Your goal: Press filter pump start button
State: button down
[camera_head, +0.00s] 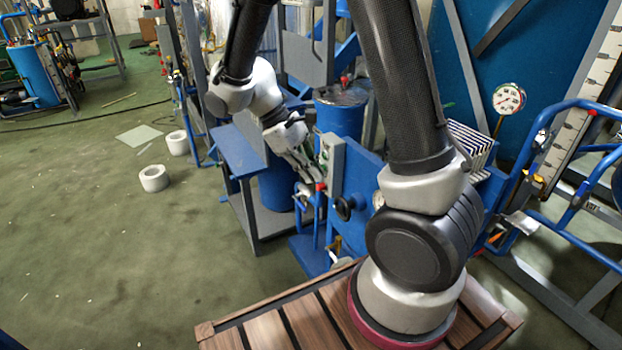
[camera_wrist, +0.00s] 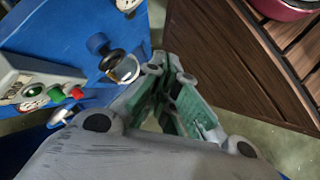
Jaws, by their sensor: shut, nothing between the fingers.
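A grey control box (camera_head: 332,165) is mounted on the blue pump unit, with a red button (camera_head: 321,187) at its lower end. In the wrist view the box (camera_wrist: 25,78) is at the left edge and carries a green button (camera_wrist: 55,94) and a red button (camera_wrist: 76,92). My gripper (camera_head: 311,176) is just left of the box in the head view. In the wrist view my gripper (camera_wrist: 168,78) is shut and empty, with green inner pads, and lies right of both buttons, apart from them in the picture. Its exact distance from the box is unclear.
A black knob (camera_head: 345,207) juts from the blue unit and lies between the buttons and my fingers in the wrist view (camera_wrist: 115,63). A pressure gauge (camera_head: 508,98) and blue pipe rails (camera_head: 560,118) are at right. Open green floor (camera_head: 100,240) is at left.

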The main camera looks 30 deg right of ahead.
jog(key=w+a+f+n+h, duration=0.1)
jog(key=w+f+n+h, duration=0.2)
jog(key=f, duration=0.3)
jog(key=w+a+f+n+t+h, duration=0.1)
jog(key=w+f+n+h, duration=0.25)
jog(key=f, duration=0.25)
jog(key=w+a+f+n+h, duration=0.1)
jog(key=w+f+n+h, duration=0.1)
jog(key=f+h, duration=0.3)
jog(key=w+a+r+n+t+h, duration=0.1)
jog(key=w+a+n+t, duration=0.1)
jog(key=w, duration=0.6)
jog(key=shift+a+n+t+h, duration=0.3)
jog(key=shift+n+t, duration=0.25)
jog(key=shift+t, duration=0.55)
jog(key=shift+d, duration=0.15)
jog(key=d, duration=1.4)
jog(key=shift+w, duration=0.2)
